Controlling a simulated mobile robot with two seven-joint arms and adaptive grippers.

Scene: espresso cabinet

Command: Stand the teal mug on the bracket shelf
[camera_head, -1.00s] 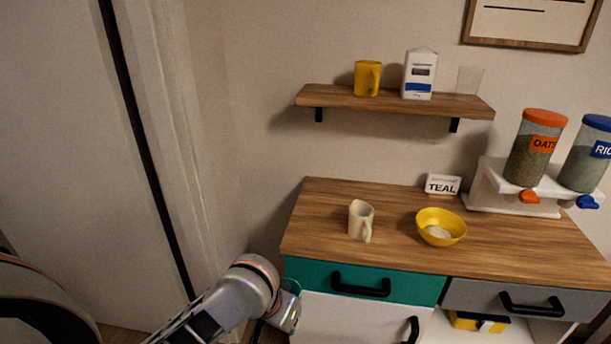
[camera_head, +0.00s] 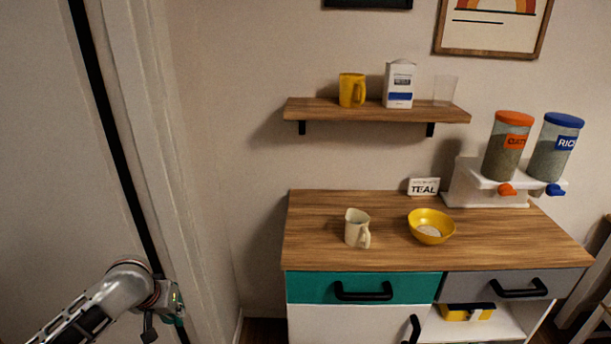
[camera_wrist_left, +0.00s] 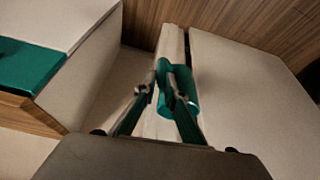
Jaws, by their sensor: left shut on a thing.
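The bracket shelf (camera_head: 310,108) is a wooden board on black brackets on the wall. It carries a yellow mug (camera_head: 351,90) at left, a white carton (camera_head: 399,84) and a clear glass (camera_head: 444,90) at right. My left gripper (camera_head: 160,312) is low at the left in the head view, in front of the door frame, well below and left of the shelf. In the left wrist view it is shut on the teal mug (camera_wrist_left: 182,98), between its fingers (camera_wrist_left: 164,80). In the head view the mug is mostly hidden. My right gripper is out of view.
A door frame (camera_head: 150,130) rises at left. The shelf's left end has a short bare stretch.

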